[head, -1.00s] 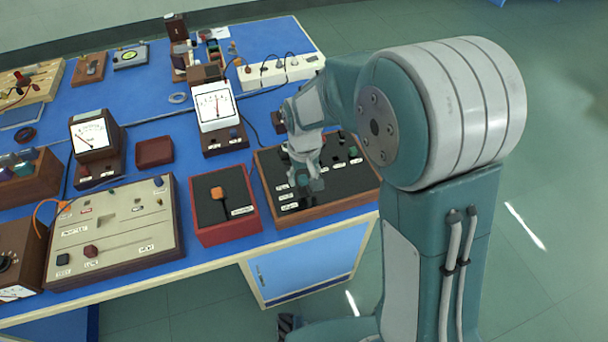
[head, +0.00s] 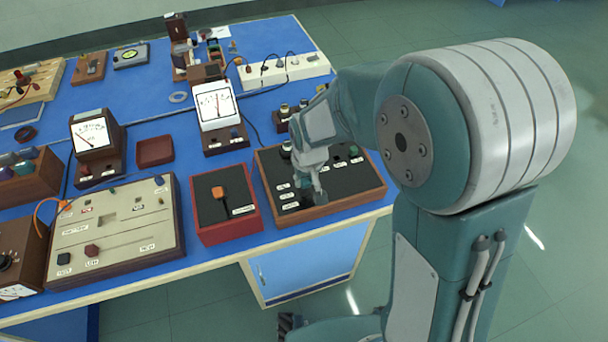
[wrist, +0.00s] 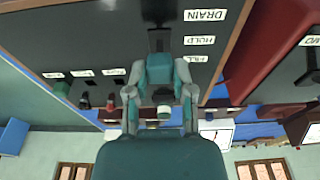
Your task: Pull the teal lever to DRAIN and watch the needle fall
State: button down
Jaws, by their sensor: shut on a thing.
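My gripper (wrist: 160,88) is closed on the teal lever (wrist: 160,70), above a dark panel (wrist: 100,30) seen in the wrist view. Labels DRAIN (wrist: 205,15), HOLD (wrist: 199,40) and FILL (wrist: 195,59) run beside its dark slot (wrist: 158,42). The lever's exact position along the slot is unclear. In the head view my gripper (head: 312,188) is low over the wood-framed panel (head: 362,197) and mostly hides the lever. A white-faced meter (head: 215,103) stands behind to the left; its needle is too small to read exactly.
A red box with an orange-topped lever (head: 220,192) sits just left of the panel. A beige control board (head: 115,225) and another meter (head: 92,135) lie farther left. Small knobs and fittings (head: 353,150) stand on the panel's far part. The bench front edge is close.

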jog(key=shift+s+d+f+t+y, duration=0.25)
jog(key=shift+s+t, duration=0.35)
jog(key=shift+t, duration=0.25)
jog(key=shift+s+d+f+t+y, duration=0.15)
jog(key=shift+s+f+t, duration=0.1)
jog(key=shift+s+t, duration=0.45)
jog(key=shift+w+t, duration=0.1)
jog(key=shift+t, duration=0.15)
jog(key=shift+c, duration=2.4)
grip_release()
jog(key=shift+a, duration=0.1)
jog(key=shift+r, duration=0.1)
jog(key=shift+r, duration=0.25)
jog(key=v, duration=1.1)
jog(key=shift+r, duration=0.15)
